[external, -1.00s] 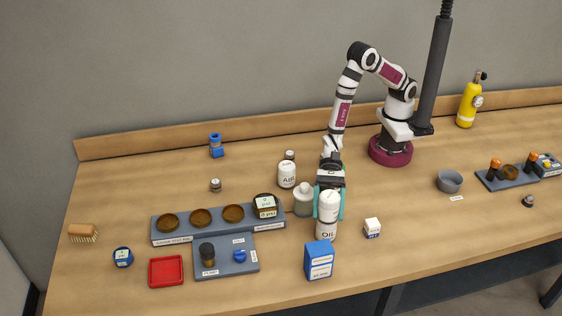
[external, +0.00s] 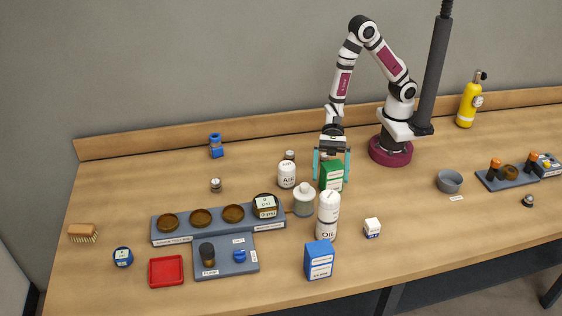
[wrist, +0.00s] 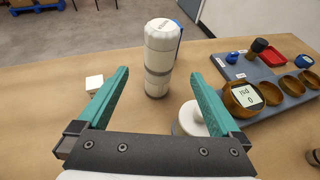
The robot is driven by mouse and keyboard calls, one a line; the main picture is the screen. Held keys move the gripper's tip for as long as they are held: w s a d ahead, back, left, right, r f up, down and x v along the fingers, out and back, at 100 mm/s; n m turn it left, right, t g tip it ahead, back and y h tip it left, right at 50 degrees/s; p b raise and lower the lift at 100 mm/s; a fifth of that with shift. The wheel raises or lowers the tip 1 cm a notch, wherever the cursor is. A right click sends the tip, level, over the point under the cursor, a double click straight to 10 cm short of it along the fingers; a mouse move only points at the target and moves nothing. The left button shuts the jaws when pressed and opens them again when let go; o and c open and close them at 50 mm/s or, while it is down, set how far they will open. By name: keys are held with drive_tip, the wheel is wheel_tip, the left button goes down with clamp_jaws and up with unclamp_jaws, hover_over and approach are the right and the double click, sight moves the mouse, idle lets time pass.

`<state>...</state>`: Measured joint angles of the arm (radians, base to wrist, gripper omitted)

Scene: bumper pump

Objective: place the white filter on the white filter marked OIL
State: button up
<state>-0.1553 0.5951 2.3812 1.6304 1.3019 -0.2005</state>
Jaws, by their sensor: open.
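The white filter (external: 328,203) stands upright on top of the white filter marked OIL (external: 326,231), the two lined up as one column. In the wrist view the upper filter (wrist: 163,35) sits on the lower filter (wrist: 157,84), beyond my fingertips and apart from them. My gripper (external: 331,166) is open and empty, behind the stack. Its teal fingers also show in the wrist view (wrist: 159,73), with nothing between them. In the external view the fingers appear either side of a green box (external: 331,177); I cannot tell whether they touch it.
A blue box (external: 319,259) is in front, and a small white box (external: 372,228) to the right. A grey rack (external: 182,236) lies left.

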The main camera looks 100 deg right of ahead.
drive_tip(key=s+d+r+n+g+h, duration=0.1)
drive_tip(key=s+d+r+n+g, duration=0.15)
drive_tip(key=s+r+n, duration=0.35)
drive_tip(key=s+d+r+n+g+h, duration=0.1)
drive_tip(key=s+d+r+n+g, duration=0.15)
drive_tip(key=s+n+g, duration=0.35)
drive_tip(key=s+d+n+t+h, duration=0.2)
drive_tip(key=s+d+h, duration=0.25)
drive_tip(key=d, duration=0.35)
drive_tip(key=s+d+n+t+h, duration=0.2)
drive_tip(key=s+d+h, duration=0.25)
drive_tip(key=d, duration=0.35)
drive_tip(key=w+d+n+h, duration=0.25)
drive_tip(key=w+n, duration=0.25)
drive_tip(key=w, duration=0.9)
wheel_tip(320, 180, down, 11)
drive_tip(key=shift+w+d+r+n+y, duration=0.2)
drive_tip(key=shift+w+n+y, duration=0.1)
drive_tip(key=shift+n+y, duration=0.1)
